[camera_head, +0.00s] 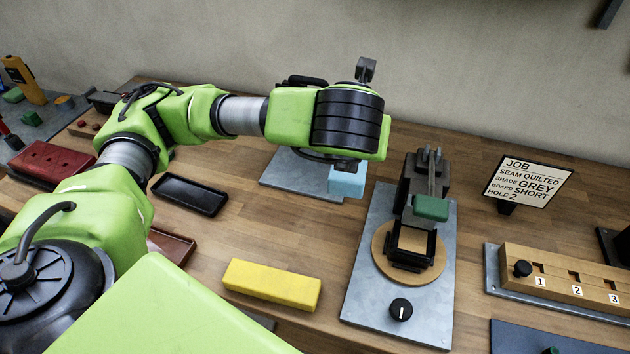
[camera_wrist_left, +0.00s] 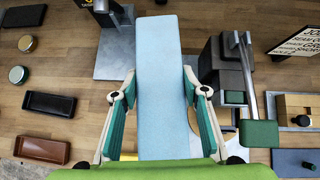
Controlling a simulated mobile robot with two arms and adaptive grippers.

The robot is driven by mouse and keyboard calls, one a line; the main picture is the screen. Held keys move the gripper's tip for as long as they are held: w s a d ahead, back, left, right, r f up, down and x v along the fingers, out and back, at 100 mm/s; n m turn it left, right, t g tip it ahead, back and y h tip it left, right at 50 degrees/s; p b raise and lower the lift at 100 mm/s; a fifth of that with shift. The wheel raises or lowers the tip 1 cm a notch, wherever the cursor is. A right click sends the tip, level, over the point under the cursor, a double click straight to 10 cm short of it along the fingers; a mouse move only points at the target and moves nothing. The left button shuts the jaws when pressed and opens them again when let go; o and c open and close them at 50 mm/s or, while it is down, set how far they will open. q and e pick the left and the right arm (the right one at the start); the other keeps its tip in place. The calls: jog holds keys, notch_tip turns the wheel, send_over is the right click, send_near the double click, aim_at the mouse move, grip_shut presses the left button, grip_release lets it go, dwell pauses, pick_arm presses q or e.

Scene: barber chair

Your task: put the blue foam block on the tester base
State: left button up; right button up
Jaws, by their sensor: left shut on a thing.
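The light blue foam block (camera_wrist_left: 160,70) stands out between the two fingers of my left gripper (camera_wrist_left: 160,93) in the left wrist view. The gripper is shut on it. In the head view the lower part of the block (camera_head: 347,182) shows below my left wrist, which hides the fingers. Which plate is the tester base is not labelled; that grey plate carries a dark upright post (camera_wrist_left: 104,12) in the left wrist view. My right gripper is not in view.
Right of the block is a grey plate (camera_head: 368,270) with a dial and a green-handled lever press (camera_head: 431,208). A yellow block (camera_head: 272,285) and a black tray (camera_head: 189,195) lie on the wooden table. A job sign (camera_head: 527,182) stands behind right.

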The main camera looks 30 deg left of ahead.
pick_arm(q)
jog(key=s+a+f+n+g+y+b, duration=0.25)
jog(key=a+f+n+g, duration=0.25)
jog(key=a+n, duration=0.4)
jog(key=s+a+f+n+g+y+b, duration=0.1)
jog(key=a+f+n+g+y+b, duration=0.3)
jog(key=a+n, duration=0.5)
jog(key=m+g, duration=0.1)
jog(key=g, duration=0.1)
send_near(294, 173)
jog(key=shift+h, duration=0.35)
jog(key=a, duration=0.1)
jog(key=s+a, duration=0.1)
jog(key=s+a+r, duration=0.1)
jog(key=shift+a+r, duration=0.1)
jog(key=shift+a, duration=0.25)
jog(key=shift+w+f, duration=0.25)
jog(key=shift+f, duration=0.1)
jog(key=shift+w+f+p, duration=0.1)
jog(key=shift+f+p, duration=0.15)
jog(key=shift+p, duration=0.05)
notch_tip(294, 173, down, 2)
jog(key=shift+f+p, duration=0.15)
jog(key=shift+p, duration=0.25)
jog(key=shift+f, duration=0.25)
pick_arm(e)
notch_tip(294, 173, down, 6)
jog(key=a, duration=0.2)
